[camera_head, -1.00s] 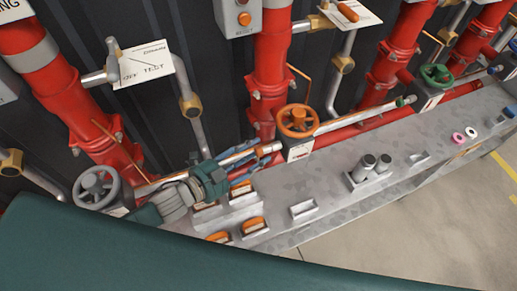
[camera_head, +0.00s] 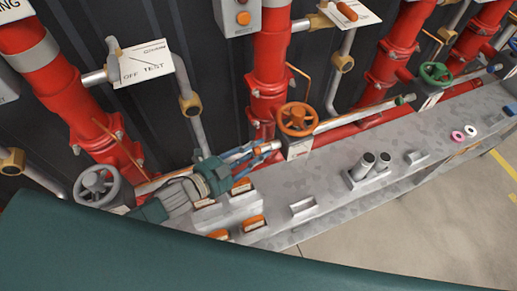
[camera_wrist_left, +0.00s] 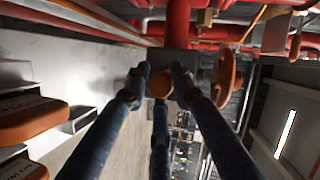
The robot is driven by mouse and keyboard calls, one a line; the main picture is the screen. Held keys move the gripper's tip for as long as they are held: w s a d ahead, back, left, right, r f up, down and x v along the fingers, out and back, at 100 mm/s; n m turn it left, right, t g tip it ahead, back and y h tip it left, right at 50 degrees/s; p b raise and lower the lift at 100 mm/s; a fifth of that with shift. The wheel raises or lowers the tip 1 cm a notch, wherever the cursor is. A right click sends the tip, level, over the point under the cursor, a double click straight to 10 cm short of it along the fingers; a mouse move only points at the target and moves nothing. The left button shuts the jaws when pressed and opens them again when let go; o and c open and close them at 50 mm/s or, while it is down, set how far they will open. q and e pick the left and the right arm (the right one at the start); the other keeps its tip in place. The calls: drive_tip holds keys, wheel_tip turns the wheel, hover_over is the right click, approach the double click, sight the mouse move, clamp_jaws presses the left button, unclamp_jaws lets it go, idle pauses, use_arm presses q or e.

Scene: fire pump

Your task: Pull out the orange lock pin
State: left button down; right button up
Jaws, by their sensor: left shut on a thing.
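The orange lock pin shows in the left wrist view as a round orange end (camera_wrist_left: 160,84) between my fingertips. My left gripper (camera_head: 262,149) is shut on it, with its blue fingers close together beside the orange handwheel (camera_head: 298,119). In the left wrist view the gripper (camera_wrist_left: 158,76) has fingers on both sides of the pin and a third below. The far part of the pin is hidden by the fingers and the block behind. My right gripper is not in view.
Red pipes (camera_head: 268,75) stand behind the grey bench (camera_head: 330,175). A grey handwheel (camera_head: 97,187) is at left, a green one (camera_head: 435,73) at right. The bench's middle has free room.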

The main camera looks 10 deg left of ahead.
use_arm(q)
drive_tip(key=shift+s+a, duration=0.3)
drive_tip(key=shift+a, duration=0.35)
drive_tip(key=shift+s+a, duration=0.3)
drive_tip(key=shift+a, duration=0.3)
drive_tip(key=c, duration=1.6)
unclamp_jaws()
drive_tip(key=shift+c, duration=0.2)
drive_tip(key=shift+o, duration=0.8)
drive_tip(key=shift+s+a, duration=0.1)
drive_tip(key=shift+a, duration=0.1)
drive_tip(key=v, duration=1.2)
drive_tip(key=shift+s, duration=0.1)
